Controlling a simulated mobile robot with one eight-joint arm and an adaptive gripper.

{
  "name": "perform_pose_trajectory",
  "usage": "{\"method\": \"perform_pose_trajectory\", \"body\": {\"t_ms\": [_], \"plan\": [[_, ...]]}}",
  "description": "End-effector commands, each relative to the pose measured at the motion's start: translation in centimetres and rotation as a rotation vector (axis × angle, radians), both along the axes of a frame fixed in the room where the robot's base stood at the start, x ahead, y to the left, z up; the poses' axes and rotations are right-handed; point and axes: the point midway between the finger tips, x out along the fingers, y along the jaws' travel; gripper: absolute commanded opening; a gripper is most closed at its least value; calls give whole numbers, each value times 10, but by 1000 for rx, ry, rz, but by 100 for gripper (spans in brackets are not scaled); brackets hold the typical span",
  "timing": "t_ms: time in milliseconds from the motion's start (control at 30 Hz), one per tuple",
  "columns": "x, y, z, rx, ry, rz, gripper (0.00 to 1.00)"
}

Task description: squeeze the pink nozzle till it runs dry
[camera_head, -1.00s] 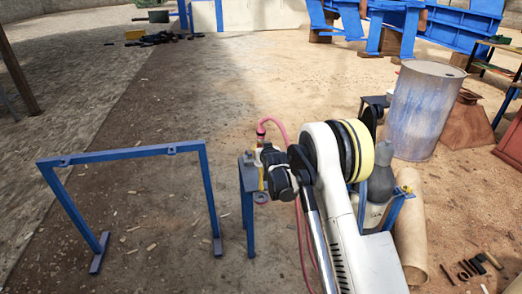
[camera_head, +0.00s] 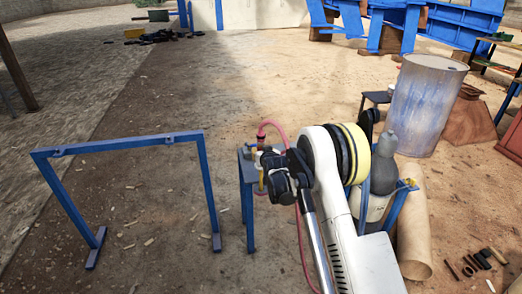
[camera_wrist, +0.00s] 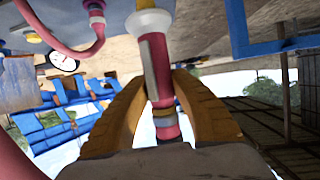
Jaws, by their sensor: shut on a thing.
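The pink nozzle (camera_wrist: 158,70) stands between the fingers of my gripper (camera_wrist: 160,88) in the wrist view. It has a white collar at its upper end and pale and yellow bands lower down. My gripper's two yellow-orange fingers are shut on it, one on each side. In the head view my wrist covers most of the nozzle and fingers. A pink hose (camera_head: 275,124) arches above the small blue stand (camera_head: 247,190) beside my wrist. I see no liquid coming from the nozzle.
A blue frame (camera_head: 120,149) stands on the ground at left. A round white gauge (camera_wrist: 64,60) shows in the wrist view. The ground beyond the frame is open.

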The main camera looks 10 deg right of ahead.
Motion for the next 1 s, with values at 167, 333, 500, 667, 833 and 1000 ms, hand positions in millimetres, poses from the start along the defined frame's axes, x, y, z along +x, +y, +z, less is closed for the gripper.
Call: {"method": "perform_pose_trajectory", "body": {"t_ms": [167,333,500,667,833,1000], "plan": [[0,0,-17,0,-1,0,0],[0,0,-31,0,-1,0,0],[1,0,-46,0,-1,0,0],[0,0,-60,0,-1,0,0],[1,0,-75,0,-1,0,0],[0,0,-90,0,-1,0,0]]}}
